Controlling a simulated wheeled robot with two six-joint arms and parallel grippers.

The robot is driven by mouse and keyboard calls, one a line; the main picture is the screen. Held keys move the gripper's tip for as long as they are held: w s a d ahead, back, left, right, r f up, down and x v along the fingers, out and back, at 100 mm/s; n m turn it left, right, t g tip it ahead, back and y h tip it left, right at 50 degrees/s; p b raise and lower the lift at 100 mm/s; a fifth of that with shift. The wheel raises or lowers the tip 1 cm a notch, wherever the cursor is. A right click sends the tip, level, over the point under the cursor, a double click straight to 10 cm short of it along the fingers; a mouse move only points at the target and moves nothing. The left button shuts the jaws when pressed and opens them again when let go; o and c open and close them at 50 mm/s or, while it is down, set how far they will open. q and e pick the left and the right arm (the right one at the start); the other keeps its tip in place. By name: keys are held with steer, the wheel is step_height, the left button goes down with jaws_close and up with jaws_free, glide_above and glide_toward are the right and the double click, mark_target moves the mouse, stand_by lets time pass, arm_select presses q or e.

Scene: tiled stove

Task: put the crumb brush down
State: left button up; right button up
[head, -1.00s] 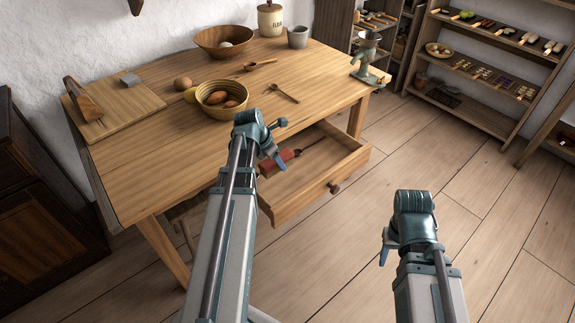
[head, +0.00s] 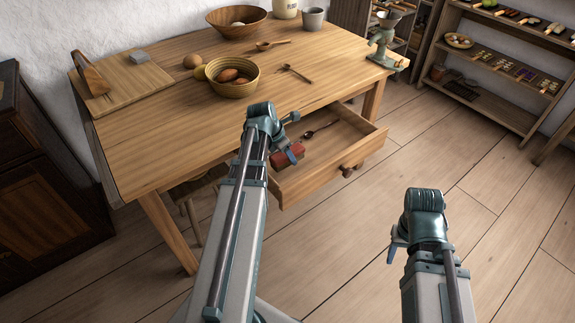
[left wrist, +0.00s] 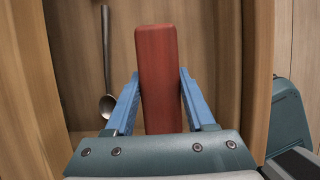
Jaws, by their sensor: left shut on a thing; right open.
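The crumb brush (head: 287,157) shows as a red block in the open table drawer (head: 345,172), partly hidden by my left gripper (head: 291,152). In the left wrist view the red crumb brush (left wrist: 160,75) stands lengthwise between the blue fingers of my left gripper (left wrist: 160,95), which is shut on it. Its bristles are not visible. It is over or in the drawer; I cannot tell if it touches the drawer floor. My right gripper (head: 396,246) is open and empty, above the floor right of the drawer.
A dark spoon (head: 320,130) lies in the drawer; it also shows in the left wrist view (left wrist: 106,70). On the table (head: 165,160) stand a yellow bowl (head: 232,80), a brown bowl (head: 236,22), a cutting board (head: 125,82) and a grinder (head: 384,40). The table's near part is clear.

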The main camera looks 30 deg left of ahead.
mark_target(287, 162)
arm_select(q)
steer(key=shift+f+b, duration=1.65)
steer(key=shift+f, duration=0.15)
steer(key=shift+f, duration=0.2)
steer(key=o, duration=1.2)
steer(key=shift+r, duration=0.1)
steer(key=shift+r, duration=0.1)
steer(key=shift+s+r+p, duration=0.15)
steer(key=shift+r+p, duration=0.4)
steer(key=p+v, duration=1)
steer(key=v, duration=0.1)
steer(key=shift+s, duration=0.1)
steer(key=shift+f, duration=0.1)
